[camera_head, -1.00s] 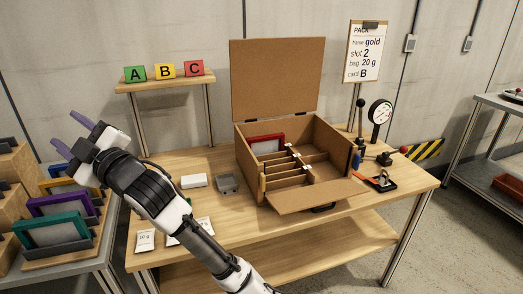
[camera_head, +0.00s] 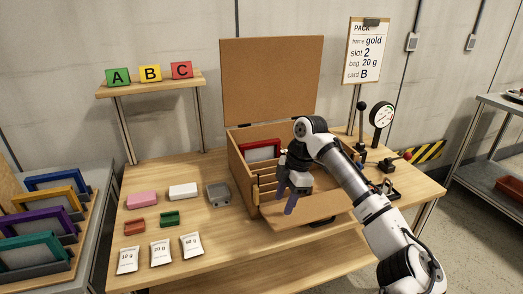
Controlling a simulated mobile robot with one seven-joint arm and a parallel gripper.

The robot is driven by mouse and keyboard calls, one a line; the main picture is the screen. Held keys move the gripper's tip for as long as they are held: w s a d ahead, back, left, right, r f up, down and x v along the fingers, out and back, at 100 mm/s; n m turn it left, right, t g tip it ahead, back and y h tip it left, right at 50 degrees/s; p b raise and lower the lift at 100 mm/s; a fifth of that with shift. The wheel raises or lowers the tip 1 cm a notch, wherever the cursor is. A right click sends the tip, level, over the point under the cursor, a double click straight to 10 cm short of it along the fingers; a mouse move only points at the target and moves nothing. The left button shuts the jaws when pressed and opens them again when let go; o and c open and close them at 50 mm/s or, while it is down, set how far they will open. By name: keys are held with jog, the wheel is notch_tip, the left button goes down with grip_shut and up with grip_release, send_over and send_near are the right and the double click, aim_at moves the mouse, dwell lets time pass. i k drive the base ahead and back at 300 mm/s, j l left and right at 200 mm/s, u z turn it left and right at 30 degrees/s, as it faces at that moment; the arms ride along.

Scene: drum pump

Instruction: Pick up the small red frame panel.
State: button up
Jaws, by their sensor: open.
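The small red frame panel (camera_head: 262,144) stands inside the open cardboard box (camera_head: 249,201), against its back wall at the left. Its red rim surrounds a pale sheet, and its lower part is hidden by the slots. My gripper (camera_head: 286,196) hangs in front of the box over the folded-down front flap, fingers pointing down. It is open with nothing visible between its fingers. It is in front of and to the right of the panel, not touching it.
The box lid (camera_head: 272,80) stands upright behind. Several small blocks, a grey device (camera_head: 218,196) and labelled bags (camera_head: 160,251) lie on the table left of the box. A gauge (camera_head: 381,114) stands at right. Coloured frames (camera_head: 42,222) stand in a rack far left.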

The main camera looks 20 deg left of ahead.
aim_at(267, 149)
jog(key=i+j, duration=0.1)
jog(key=i, duration=0.5)
jog(key=i+j, duration=0.15)
jog(key=i, duration=0.5)
